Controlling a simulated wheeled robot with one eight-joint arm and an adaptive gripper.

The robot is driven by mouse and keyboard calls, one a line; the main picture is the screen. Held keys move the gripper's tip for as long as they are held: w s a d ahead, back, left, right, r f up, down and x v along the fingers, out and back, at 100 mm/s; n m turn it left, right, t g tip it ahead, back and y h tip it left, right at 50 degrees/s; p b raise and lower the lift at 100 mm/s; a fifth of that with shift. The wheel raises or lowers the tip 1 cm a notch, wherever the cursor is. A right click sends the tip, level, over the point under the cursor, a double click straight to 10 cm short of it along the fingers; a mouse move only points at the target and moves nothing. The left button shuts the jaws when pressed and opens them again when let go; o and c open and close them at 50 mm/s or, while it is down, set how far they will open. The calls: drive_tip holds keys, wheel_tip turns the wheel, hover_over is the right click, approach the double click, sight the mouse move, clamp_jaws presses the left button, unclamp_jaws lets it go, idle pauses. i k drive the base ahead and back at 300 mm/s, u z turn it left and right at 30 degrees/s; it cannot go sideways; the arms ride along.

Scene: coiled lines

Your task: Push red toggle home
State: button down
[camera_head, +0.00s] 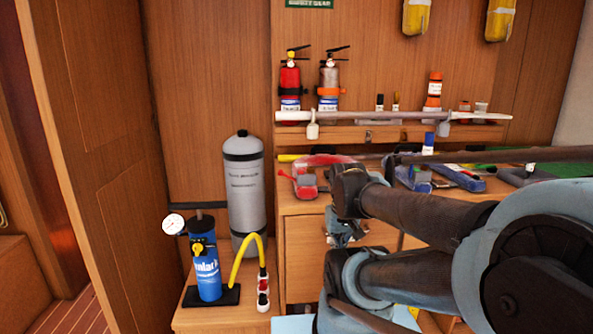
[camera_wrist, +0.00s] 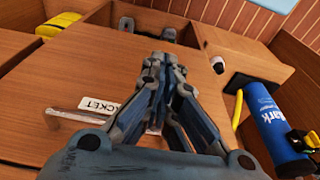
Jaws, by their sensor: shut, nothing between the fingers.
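A small stack of red and white parts (camera_head: 263,290) stands at the end of a yellow hose, on the low wooden stand in the head view. Red shows on it, but I cannot tell for certain that it is the red toggle or how far it is pressed. My gripper (camera_wrist: 160,62) is shut and empty in the wrist view, above a wooden surface with a label reading "JACKET" (camera_wrist: 100,105). In the head view my gripper (camera_head: 342,236) is right of the stack and higher in the picture, apart from it. No red toggle is clear in the wrist view.
A blue cylinder (camera_head: 205,262) with a gauge and a tall grey cylinder (camera_head: 244,185) stand left of the stack. The yellow hose (camera_head: 240,258) arches beside it. The bench (camera_head: 300,235) behind holds red and blue items. Extinguishers (camera_head: 290,80) stand on the shelf above.

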sight(280, 172)
drive_tip(key=z, duration=0.6)
drive_tip(key=k, duration=1.75)
drive_tip(key=u, duration=0.65)
drive_tip(key=i, duration=1)
drive_tip(key=z, duration=0.05)
